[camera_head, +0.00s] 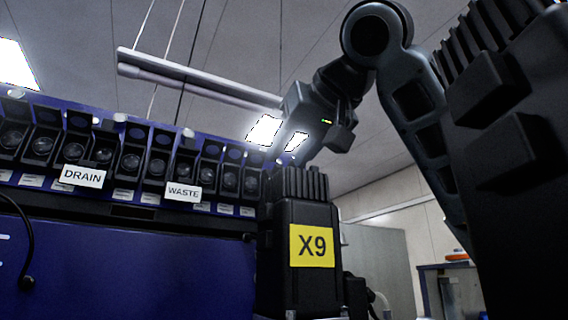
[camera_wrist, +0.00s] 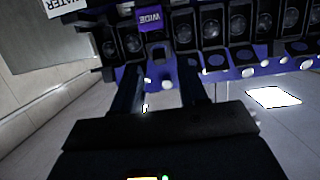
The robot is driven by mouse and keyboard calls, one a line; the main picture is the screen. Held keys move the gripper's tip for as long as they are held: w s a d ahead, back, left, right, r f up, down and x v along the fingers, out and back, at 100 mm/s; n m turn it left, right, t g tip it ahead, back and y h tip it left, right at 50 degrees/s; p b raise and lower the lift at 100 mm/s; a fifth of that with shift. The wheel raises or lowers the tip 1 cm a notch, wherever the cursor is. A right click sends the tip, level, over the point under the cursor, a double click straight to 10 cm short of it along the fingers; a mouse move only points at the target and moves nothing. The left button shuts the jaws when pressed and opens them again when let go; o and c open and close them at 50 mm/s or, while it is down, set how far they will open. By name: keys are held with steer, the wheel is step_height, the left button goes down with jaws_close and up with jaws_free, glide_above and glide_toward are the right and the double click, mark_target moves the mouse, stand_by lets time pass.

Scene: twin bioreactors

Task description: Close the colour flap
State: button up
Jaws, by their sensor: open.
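No part in view is marked as the colour flap, so I cannot tell which one it is. In the wrist view a row of black housings with round faces (camera_wrist: 210,28) runs along the top, and a blue tag reading WIDE (camera_wrist: 152,19) stands out on it. My gripper (camera_wrist: 160,84) is open, with its two fingers apart and pointing at the row below the WIDE tag.
The row carries DRAIN (camera_head: 83,176) and WASTE (camera_head: 183,192) labels above a blue panel (camera_head: 130,268). A black block with a yellow X9 label (camera_head: 312,246) stands close under my wrist. A rail (camera_head: 190,77) hangs above. A WATER label (camera_wrist: 62,6) shows at the wrist view's corner.

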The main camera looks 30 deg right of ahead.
mark_target(280, 165)
steer(key=shift+b+v, duration=0.4)
steer(key=shift+v, duration=1.9)
steer(key=shift+w+f+m+t+p, duration=0.45)
steer(key=shift+w+m+p, duration=0.7)
steer(key=shift+m, duration=4.85)
steer(key=shift+w+f+m+t+p, duration=0.45)
steer(key=shift+w+m+p, duration=0.75)
steer(key=shift+m, duration=4.8)
steer(key=shift+w+f+m+t+p, duration=0.2)
steer(key=shift+w+m+t+p, duration=0.85)
steer(key=shift+m, duration=4.95)
steer(key=shift+w+g, duration=0.3)
steer(key=shift+g, duration=0.15)
steer(key=shift+c, duration=0.2)
